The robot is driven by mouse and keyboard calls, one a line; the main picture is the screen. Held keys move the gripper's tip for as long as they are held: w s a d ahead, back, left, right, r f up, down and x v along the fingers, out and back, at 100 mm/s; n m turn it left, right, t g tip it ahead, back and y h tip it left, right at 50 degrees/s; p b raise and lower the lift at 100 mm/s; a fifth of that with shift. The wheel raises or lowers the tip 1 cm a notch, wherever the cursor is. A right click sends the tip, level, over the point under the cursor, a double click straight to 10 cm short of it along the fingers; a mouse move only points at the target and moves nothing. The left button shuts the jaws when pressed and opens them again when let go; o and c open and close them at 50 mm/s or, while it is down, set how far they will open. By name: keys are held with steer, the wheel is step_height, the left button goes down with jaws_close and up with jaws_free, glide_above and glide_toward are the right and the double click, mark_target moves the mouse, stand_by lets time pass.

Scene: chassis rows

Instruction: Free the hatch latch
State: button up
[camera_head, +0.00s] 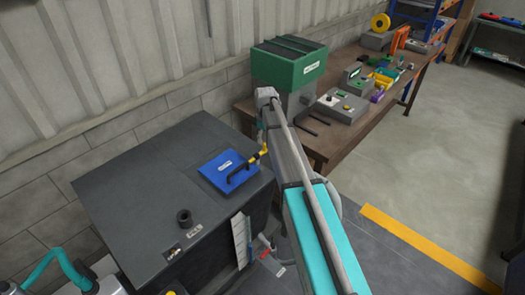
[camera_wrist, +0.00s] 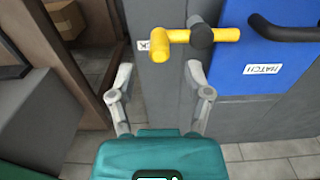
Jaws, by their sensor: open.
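The blue hatch (camera_head: 218,165) lies on top of the dark grey cabinet, with a black handle across it. It also shows in the wrist view (camera_wrist: 250,90), labelled HATCH. The yellow latch (camera_wrist: 172,44), with a black round pivot, sits at the hatch's edge; in the head view (camera_head: 256,158) it lies beside my arm. Part of a white label, ending in K, shows left of the latch. My gripper (camera_wrist: 158,72) is open and empty, its fingers spread below the latch in the picture. I cannot tell whether the right finger touches it. The head view does not clearly show my fingers.
The dark cabinet top (camera_head: 130,185) carries a short black cylinder (camera_head: 184,217). A wooden bench (camera_head: 350,140) stands to the right, with a green-topped machine (camera_head: 290,70) and several small parts. A yellow line (camera_head: 420,245) marks the open floor.

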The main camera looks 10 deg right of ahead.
mark_target(265, 144)
steer(key=shift+f+b, duration=2.2)
steer(key=shift+f, duration=0.25)
steer(key=shift+c, duration=0.2)
